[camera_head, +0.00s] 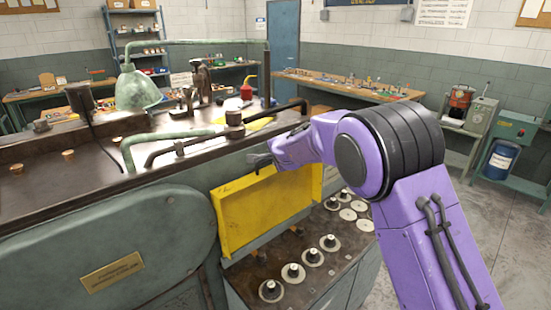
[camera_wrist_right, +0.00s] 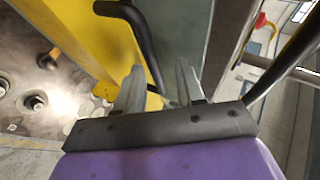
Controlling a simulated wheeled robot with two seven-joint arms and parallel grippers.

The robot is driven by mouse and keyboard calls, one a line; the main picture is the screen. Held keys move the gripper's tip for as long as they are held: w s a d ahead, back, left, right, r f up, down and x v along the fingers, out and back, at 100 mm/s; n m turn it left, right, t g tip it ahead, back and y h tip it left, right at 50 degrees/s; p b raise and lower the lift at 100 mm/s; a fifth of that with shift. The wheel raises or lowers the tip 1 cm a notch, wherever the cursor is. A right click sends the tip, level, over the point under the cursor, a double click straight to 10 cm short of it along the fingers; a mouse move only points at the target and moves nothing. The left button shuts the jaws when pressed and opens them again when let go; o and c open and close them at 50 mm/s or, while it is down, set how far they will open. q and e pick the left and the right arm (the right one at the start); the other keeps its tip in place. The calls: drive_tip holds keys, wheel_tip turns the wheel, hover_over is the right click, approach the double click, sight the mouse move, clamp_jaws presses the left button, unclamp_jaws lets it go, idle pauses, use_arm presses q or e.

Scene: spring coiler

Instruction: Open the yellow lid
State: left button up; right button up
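The yellow lid (camera_head: 262,215) is a flat panel standing upright at the machine's front side, above a shelf with round parts. In the right wrist view the yellow surface (camera_wrist_right: 95,35) fills the upper left. My right gripper (camera_head: 262,164) is at the lid's top edge, its fingers small in the head view. In the right wrist view my right gripper (camera_wrist_right: 158,88) has its two fingers apart, with a dark bar (camera_wrist_right: 146,40) and a bit of yellow showing between them. I cannot tell whether the fingers touch the lid. My left gripper is not in view.
The green machine (camera_head: 120,245) has a dark top with pipes and a green lamp (camera_head: 138,88). Several round parts (camera_head: 293,272) stand on the shelf below the lid. Workbenches (camera_head: 345,87) line the back wall. The floor (camera_head: 500,220) at right is partly clear.

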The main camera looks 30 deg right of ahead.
drive_tip(key=shift+s+a, duration=0.1)
drive_tip(key=shift+s, duration=0.05)
drive_tip(key=shift+s+a+r, duration=0.1)
drive_tip(key=shift+s+a, duration=0.05)
drive_tip(key=shift+s, duration=0.15)
drive_tip(key=b+v, duration=0.1)
drive_tip(key=v, duration=0.8)
drive_tip(key=shift+s+r, duration=0.25)
drive_tip(key=shift+s, duration=0.1)
